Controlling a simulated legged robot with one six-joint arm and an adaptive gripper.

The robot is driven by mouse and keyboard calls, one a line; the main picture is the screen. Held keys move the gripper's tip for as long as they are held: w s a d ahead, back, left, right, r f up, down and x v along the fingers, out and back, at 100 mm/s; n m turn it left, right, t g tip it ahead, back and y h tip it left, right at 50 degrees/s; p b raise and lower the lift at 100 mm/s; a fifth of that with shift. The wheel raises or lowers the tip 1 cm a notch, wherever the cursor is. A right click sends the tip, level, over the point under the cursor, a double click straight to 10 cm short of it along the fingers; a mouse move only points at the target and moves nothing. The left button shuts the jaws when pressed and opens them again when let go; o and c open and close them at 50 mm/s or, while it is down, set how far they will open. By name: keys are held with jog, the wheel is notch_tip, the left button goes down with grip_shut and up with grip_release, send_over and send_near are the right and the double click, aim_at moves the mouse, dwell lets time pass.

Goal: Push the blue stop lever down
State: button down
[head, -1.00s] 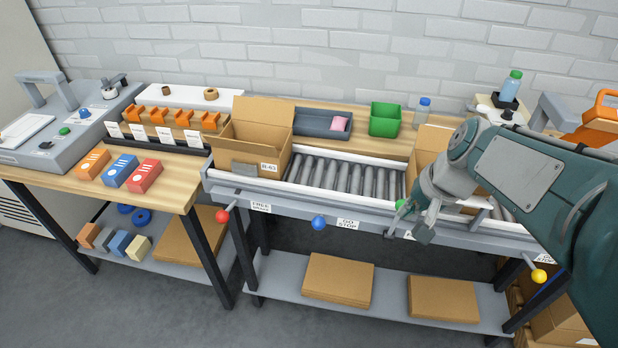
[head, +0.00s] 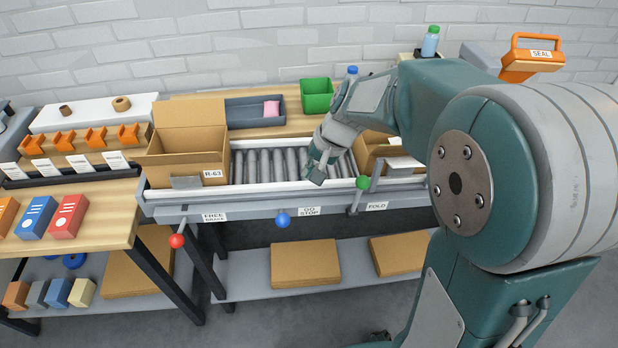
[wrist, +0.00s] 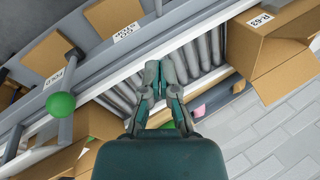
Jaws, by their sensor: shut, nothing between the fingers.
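The blue stop lever's ball knob (head: 283,220) hangs at the front of the conveyor frame, just left of the "GO STOP" label (head: 309,211). Its rod is mostly hidden from this angle. My gripper (head: 318,178) is shut and empty, above and to the right of the blue knob, over the front part of the rollers. In the wrist view the closed fingertips (wrist: 158,66) point across the rollers toward the front rail. The blue knob does not show in the wrist view.
A red knob (head: 177,241) hangs left of the blue one. A green knob (head: 362,182) on an upright lever stands close right of my gripper. An open box (head: 187,150) stands at the conveyor's left end, another box (head: 372,148) right. Flat cardboard (head: 305,264) lies on the lower shelf.

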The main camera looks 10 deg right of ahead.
jog(key=s+a+f, duration=0.2)
jog(key=f, duration=0.4)
jog(key=s+a+f, duration=0.2)
jog(key=a+f, duration=0.1)
jog(key=f, duration=0.4)
jog(key=shift+s+f, duration=0.2)
jog(key=shift+s, duration=0.1)
jog(key=shift+d, duration=0.1)
